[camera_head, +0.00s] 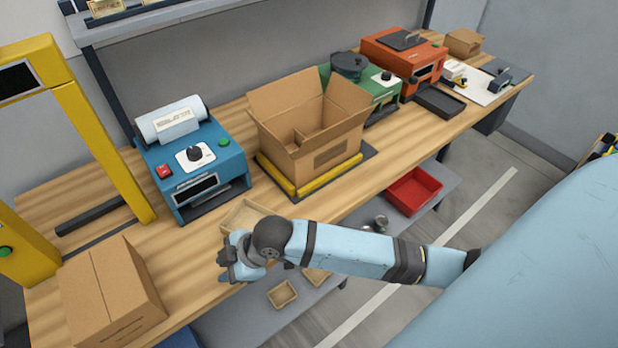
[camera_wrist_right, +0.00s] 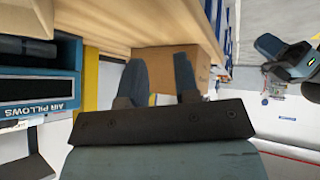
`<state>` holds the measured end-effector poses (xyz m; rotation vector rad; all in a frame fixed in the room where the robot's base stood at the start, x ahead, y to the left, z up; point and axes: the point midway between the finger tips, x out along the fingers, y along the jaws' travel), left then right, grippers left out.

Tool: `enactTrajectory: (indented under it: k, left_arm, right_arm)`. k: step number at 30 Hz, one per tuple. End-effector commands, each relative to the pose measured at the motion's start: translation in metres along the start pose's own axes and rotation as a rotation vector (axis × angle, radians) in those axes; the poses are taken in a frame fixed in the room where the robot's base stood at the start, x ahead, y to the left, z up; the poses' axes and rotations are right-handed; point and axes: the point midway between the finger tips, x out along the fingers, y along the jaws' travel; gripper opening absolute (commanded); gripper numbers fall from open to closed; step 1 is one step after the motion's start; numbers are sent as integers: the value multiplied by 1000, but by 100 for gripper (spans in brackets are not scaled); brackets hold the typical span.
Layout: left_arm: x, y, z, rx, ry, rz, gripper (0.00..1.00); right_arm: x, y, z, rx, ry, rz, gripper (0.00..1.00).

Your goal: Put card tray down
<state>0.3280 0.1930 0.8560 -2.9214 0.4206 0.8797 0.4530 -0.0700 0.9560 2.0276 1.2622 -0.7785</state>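A shallow tan card tray (camera_head: 240,214) lies on the bench top near its front edge, below the blue machine. Its near side is partly hidden by my right arm. My right gripper (camera_head: 228,272) is just in front of it, at the bench edge, pointing left. In the right wrist view the two fingers (camera_wrist_right: 160,82) stand apart with no object held between them; a brown box (camera_wrist_right: 190,60) shows beyond. I cannot tell from the head view whether the gripper touches the tray. My left gripper is not in the head view.
A closed carton (camera_head: 110,292) stands at the front left by a yellow frame (camera_head: 100,150). A blue machine (camera_head: 190,160), an open carton (camera_head: 308,130) and an orange machine (camera_head: 400,60) line the bench. Below are a red bin (camera_head: 414,190) and a small tan tray (camera_head: 283,294).

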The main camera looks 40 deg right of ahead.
Motion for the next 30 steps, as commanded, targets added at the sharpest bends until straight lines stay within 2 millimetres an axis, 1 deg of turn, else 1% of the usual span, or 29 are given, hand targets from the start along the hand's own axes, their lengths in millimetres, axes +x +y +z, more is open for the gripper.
enactTrajectory:
  k: [1, 5, 8, 11, 15, 18, 22, 30]
  left_arm:
    - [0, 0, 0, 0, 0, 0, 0]
    - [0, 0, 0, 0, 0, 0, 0]
    - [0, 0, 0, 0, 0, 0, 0]
    - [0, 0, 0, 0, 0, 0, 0]
    - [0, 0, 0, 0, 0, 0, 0]
    - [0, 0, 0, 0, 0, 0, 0]
    - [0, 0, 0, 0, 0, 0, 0]
    - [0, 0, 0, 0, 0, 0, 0]
  right_arm:
    - [5, -11, 9, 98, 40, 40, 29]
    - [6, -23, 37, 319, 121, 173, 29]
    - [2, -33, 64, 450, 156, 264, 29]
    - [-5, -47, 95, 565, 175, 352, 29]
    - [-22, -70, 141, 690, 184, 470, 29]
    - [-32, -82, 162, 737, 184, 526, 29]
    - [-39, -90, 175, 762, 182, 558, 29]
    - [-40, -90, 176, 762, 183, 561, 29]
